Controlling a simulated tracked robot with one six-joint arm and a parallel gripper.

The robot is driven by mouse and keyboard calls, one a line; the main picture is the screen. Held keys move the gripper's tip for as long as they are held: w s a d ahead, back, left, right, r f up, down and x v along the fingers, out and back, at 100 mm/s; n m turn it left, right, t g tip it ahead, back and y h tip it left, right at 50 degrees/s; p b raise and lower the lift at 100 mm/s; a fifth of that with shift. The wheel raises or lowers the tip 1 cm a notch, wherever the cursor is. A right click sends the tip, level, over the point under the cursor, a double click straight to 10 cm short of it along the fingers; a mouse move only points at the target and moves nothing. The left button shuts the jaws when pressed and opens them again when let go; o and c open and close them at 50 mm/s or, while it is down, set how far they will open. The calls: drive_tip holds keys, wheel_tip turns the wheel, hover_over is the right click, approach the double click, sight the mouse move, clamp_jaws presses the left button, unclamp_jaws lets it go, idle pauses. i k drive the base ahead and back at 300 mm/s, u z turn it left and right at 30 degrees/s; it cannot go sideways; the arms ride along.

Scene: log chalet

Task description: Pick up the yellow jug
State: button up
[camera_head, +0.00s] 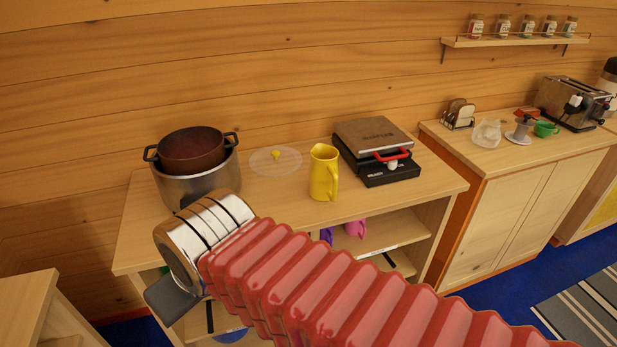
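The yellow jug (323,174) stands upright on the light wooden counter, with its handle toward the right. It is between the pot and the black appliance, with nothing visibly touching it. My gripper (168,298) is at the lower left, at the end of my red ribbed arm, near the front left of the counter and away from the jug. Only a dark grey part of it shows past the silver wrist, so its opening and anything between its fingers are hidden.
A large metal pot (208,186) holding a brown pot (191,152) stands left of the jug. A clear lid (290,161) with a yellow knob lies behind it. A black grill-like appliance (377,168) is close on the right. Pink (356,229) and purple items sit on the shelf below.

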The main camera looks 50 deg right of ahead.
sight(323, 170)
drive_tip(key=u, duration=0.1)
drive_tip(key=k, duration=0.85)
drive_tip(key=z, duration=0.6)
drive_tip(key=i, duration=1)
drive_tip(key=z, duration=0.05)
